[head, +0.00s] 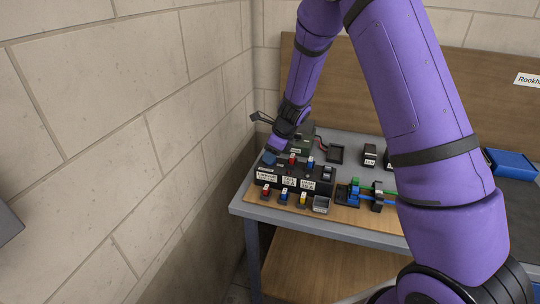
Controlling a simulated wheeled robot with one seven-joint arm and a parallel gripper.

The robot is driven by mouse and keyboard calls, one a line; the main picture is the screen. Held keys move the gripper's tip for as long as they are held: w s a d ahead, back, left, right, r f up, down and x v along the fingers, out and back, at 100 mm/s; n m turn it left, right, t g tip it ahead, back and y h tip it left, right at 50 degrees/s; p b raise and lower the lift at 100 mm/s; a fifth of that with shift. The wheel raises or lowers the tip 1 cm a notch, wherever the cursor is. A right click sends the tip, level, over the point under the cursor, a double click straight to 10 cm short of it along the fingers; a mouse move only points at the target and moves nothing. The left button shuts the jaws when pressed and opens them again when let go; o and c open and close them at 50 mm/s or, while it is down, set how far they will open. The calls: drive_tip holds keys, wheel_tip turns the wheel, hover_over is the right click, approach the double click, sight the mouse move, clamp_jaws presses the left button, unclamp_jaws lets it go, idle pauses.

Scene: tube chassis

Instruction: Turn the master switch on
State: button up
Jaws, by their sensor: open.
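A dark switch panel (320,187) sits on the table near the left wall. It carries white labels, red and blue levers and a dark rocker-like part (328,172) at its right end. The labels are too small to read surely, so I cannot tell which switch is the master switch. My gripper (274,149) is open and points down at the panel's back left, close to a blue part (267,158). Its fingertips are hard to make out, and I cannot tell whether they touch anything.
Several coloured plugs (284,196) and a small grey box (321,205) stand on the wooden board in front. A green and blue cable fixture (354,191) is to the right. A blue tray (512,162) lies far right. The block wall (120,130) is close on the left.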

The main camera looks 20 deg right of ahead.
drive_tip(key=shift+w+a+f, duration=0.1)
drive_tip(key=shift+f, duration=0.3)
clamp_jaws()
